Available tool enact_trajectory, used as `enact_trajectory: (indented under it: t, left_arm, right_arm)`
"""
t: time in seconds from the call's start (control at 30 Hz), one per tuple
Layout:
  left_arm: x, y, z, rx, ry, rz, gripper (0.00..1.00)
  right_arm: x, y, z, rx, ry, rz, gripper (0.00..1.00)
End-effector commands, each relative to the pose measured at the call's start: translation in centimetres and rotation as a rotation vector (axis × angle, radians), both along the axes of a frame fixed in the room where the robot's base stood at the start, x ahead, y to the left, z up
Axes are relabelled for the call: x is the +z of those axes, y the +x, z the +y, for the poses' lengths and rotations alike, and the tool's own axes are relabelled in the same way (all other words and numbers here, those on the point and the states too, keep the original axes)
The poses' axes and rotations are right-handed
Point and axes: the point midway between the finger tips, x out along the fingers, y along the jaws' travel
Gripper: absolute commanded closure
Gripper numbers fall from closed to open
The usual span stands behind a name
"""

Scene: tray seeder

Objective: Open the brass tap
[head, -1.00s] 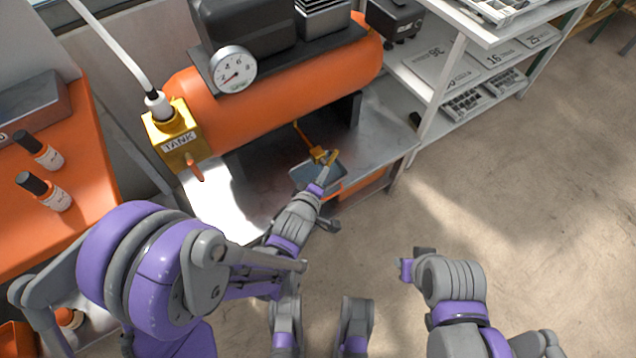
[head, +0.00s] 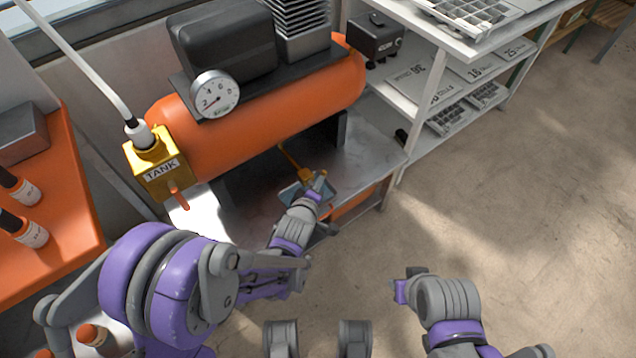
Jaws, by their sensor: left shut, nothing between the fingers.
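The brass tap (head: 304,173) hangs at the end of a thin brass pipe (head: 289,155) under the orange tank, above a small shallow tray (head: 289,194) on the metal shelf. My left gripper (head: 319,181) is shut and empty, its fingertips right at the tap's right side. They cover the tap's handle, so I cannot tell its angle or whether they touch it. My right gripper (head: 403,283) is low at the right, over the floor and away from the tap; its fingers are too hidden to read.
The orange tank (head: 255,121) carries a dial gauge (head: 215,94). A brass block labelled TANK (head: 158,170) with an orange lever (head: 179,200) sits at its left end. White shelving (head: 425,115) stands to the right. An orange bench (head: 60,225) with bottles is at left. The floor at right is clear.

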Motion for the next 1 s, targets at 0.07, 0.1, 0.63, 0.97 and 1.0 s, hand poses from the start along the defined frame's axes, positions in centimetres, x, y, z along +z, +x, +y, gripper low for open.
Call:
enact_trajectory:
  t: [0.07,0.1,0.63,0.97,1.0]
  left_arm:
    - [0.3,0.1,-0.2,0.0,0.015,0.01,1.0]
    - [0.3,0.1,-0.2,-0.002,0.023,0.016,1.0]
    - [0.5,0.6,-0.9,-0.002,0.145,0.102,1.0]
    - [0.0,1.6,-2.3,-0.001,0.382,0.275,1.0]
    - [-0.1,1.7,-2.4,-0.002,0.413,0.298,1.0]
  right_arm:
    - [0.7,-0.1,0.0,0.0,0.0,-0.002,0.67]
    - [0.9,-0.1,0.0,0.0,0.0,-0.002,0.67]
    - [4.1,-0.6,0.0,0.0,0.0,-0.012,0.67]
    - [7.6,-0.9,0.0,0.0,0.0,-0.024,0.67]
    - [7.7,-0.9,0.0,0.0,0.0,-0.024,0.67]
